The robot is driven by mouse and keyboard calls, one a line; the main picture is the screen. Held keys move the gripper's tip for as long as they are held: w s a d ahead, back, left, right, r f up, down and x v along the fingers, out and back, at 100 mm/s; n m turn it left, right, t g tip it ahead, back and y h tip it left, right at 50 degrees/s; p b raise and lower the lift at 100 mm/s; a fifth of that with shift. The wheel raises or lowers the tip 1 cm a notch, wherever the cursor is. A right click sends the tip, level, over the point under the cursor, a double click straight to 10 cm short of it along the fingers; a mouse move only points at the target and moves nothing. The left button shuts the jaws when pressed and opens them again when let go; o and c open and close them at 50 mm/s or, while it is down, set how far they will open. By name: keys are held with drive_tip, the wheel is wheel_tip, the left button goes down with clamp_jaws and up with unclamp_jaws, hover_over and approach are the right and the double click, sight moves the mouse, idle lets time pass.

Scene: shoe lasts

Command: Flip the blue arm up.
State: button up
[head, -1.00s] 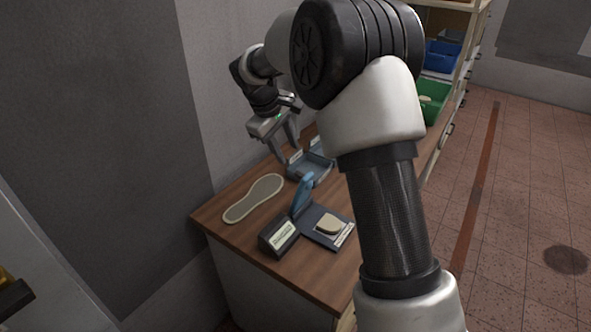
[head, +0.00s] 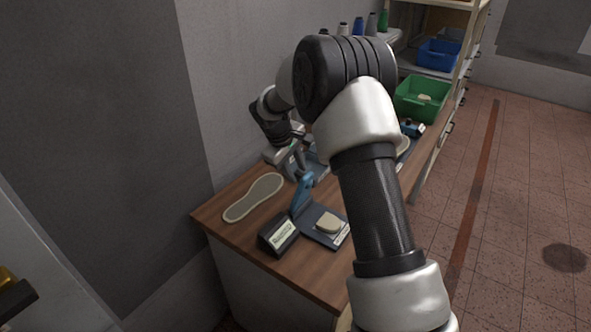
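The blue arm (head: 300,196) stands steeply raised, leaning slightly, on a dark device (head: 280,235) with a white label at the near end of the wooden bench. A flat plate with a beige heel-shaped piece (head: 328,222) extends to the right of the arm. My gripper (head: 297,168) points down just behind the blue arm's upper end. Its fingers are small and partly overlapped, so I cannot tell their gap or whether they touch the arm. A blue-grey tray (head: 318,168) lies behind, mostly hidden by my gripper and arm.
A beige sole-shaped piece (head: 253,197) lies left of the device on the bench (head: 228,220). A green bin (head: 422,98) and a blue bin (head: 438,55) are at the far right. A grey wall borders the bench's left side. My arm covers the bench's middle.

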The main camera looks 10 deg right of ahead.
clamp_jaws()
drive_tip(key=w+a+f+b, duration=0.1)
drive_tip(key=w+a, duration=0.3)
drive_tip(key=shift+a+f, duration=0.15)
drive_tip(key=shift+f, duration=0.25)
drive_tip(key=shift+a, duration=0.1)
drive_tip(key=shift+o, duration=1.3)
unclamp_jaws()
drive_tip(key=shift+w+f, duration=0.15)
drive_tip(key=shift+f, duration=0.05)
drive_tip(key=shift+r, duration=0.1)
drive_tip(key=b+v, duration=0.1)
drive_tip(key=v, duration=1.6)
drive_tip(key=shift+r, duration=0.2)
